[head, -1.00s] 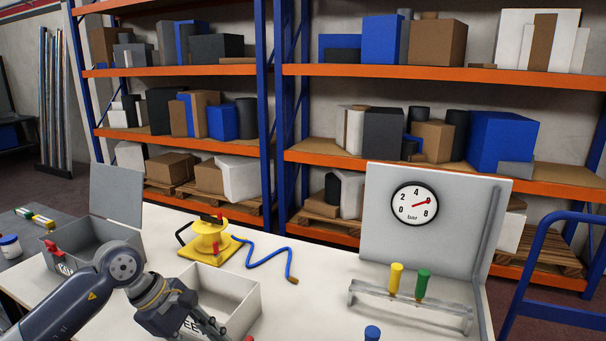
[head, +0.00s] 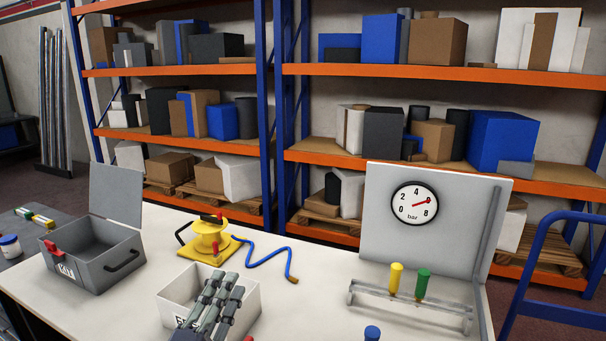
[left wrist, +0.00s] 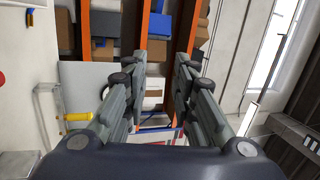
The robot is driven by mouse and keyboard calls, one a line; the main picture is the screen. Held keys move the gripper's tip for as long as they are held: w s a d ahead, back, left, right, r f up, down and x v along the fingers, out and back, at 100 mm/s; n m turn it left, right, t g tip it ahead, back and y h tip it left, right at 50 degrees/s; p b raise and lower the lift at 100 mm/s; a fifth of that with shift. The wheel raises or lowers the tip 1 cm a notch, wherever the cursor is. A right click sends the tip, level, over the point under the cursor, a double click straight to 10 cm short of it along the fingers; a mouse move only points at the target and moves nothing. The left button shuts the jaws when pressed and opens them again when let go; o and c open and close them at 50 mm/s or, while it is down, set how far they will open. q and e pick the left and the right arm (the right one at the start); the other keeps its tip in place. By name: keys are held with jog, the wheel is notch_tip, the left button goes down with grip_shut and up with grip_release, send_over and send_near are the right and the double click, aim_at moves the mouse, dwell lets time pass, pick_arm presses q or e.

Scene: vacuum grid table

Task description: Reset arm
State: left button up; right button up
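My left gripper (head: 226,282) is in front of the white open bin (head: 250,302) in the head view, its fingers pointing up and away and hiding part of the bin. In the left wrist view the two fingers of my left gripper (left wrist: 161,66) stand apart with nothing between them. My right gripper is in neither view.
A grey open toolbox (head: 105,265) stands at the left. A yellow vacuum device (head: 208,240) with a blue hose (head: 265,247) is behind the bin. A gauge panel (head: 450,225) and a rack (head: 410,304) with yellow and green handles stand at the right. The table's middle is clear.

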pick_arm(q)
jog(key=s+a+f+n+g+y, duration=0.35)
jog(key=s+f+n, duration=0.2)
jog(key=f, duration=0.45)
jog(key=s+a+f+n+g+y, duration=0.3)
jog(key=s+a+f+n+g, duration=0.15)
jog(key=f+n, duration=0.35)
jog(key=s+d+f+n+g+h, duration=0.1)
jog(key=s+f+n+g, duration=0.1)
jog(key=s+f+g, duration=0.5)
jog(key=s+d+f+n+g, duration=0.1)
jog(key=s+f+n+g, duration=0.15)
jog(key=s+f, duration=0.9)
jog(key=f, duration=0.9)
jog(key=s+f, duration=0.2)
jog(key=f, duration=1)
jog(key=s+a+f+g, duration=0.1)
jog(key=s+a+f, duration=0.2)
jog(key=s+f, duration=1.1)
jog(key=shift+s+a+f+m+g, duration=0.2)
jog(key=shift+s+f+m+g, duration=0.15)
jog(key=shift+s, duration=0.8)
